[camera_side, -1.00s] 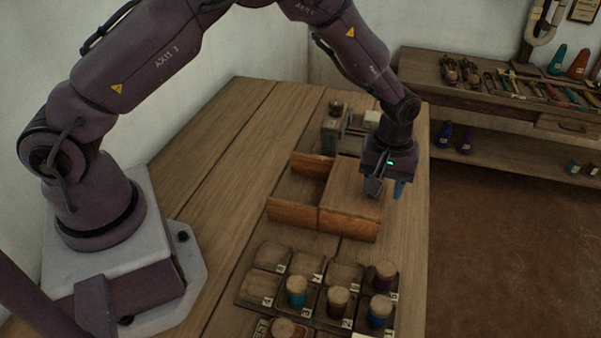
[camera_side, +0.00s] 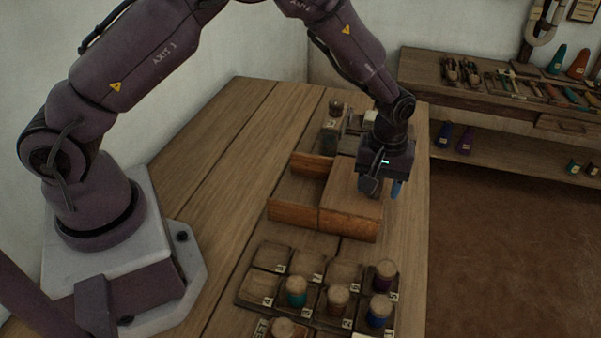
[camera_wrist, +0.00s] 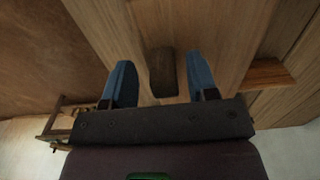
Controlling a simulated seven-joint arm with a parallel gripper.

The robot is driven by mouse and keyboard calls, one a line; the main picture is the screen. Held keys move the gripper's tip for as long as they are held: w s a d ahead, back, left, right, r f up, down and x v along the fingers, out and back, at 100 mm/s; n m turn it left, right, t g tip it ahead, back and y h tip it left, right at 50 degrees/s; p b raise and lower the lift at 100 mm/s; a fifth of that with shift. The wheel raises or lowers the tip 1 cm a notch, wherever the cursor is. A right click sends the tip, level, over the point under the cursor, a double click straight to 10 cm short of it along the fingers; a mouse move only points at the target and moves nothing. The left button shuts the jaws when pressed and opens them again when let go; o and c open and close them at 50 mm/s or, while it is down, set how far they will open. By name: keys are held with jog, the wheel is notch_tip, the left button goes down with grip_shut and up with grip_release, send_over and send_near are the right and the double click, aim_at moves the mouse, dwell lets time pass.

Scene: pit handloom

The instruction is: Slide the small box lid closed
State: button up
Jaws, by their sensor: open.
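A small wooden box (camera_side: 291,215) sits on the table. Its left part is open and its wooden lid (camera_side: 345,186) covers the right part. In the wrist view the lid's pale plank surface (camera_wrist: 225,35) carries a dark raised handle (camera_wrist: 162,72). My gripper (camera_side: 384,188) is open over the lid's right end. In the wrist view its two blue fingers (camera_wrist: 161,82) stand on either side of the handle, with a gap on each side. I cannot tell the height of the fingertips relative to the handle. The side view does not clearly show the handle.
A numbered tray (camera_side: 249,292) with several thread spools stands in front of the box. Small items (camera_side: 333,130) stand behind it. A tool bench (camera_side: 480,100) is at the back right. The table left of the box (camera_side: 225,150) is clear.

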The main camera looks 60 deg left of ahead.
jog(key=shift+r, duration=3.25)
jog(key=shift+m, duration=0.4)
jog(key=s, duration=0.1)
jog(key=s+m, duration=0.2)
jog(key=shift+s+a+g, duration=0.3)
jog(key=shift+a+g, duration=0.1)
jog(key=s+a+r+m+t, duration=0.3)
jog(key=s+r, duration=0.7)
jog(key=s, duration=0.1)
jog(key=s+a+r+m+t, duration=0.3)
jog(key=s+a+r, duration=0.1)
jog(key=s+r, duration=0.6)
jog(key=shift+s+a, duration=0.25)
jog(key=shift+s, duration=0.15)
jog(key=shift+o, duration=0.3)
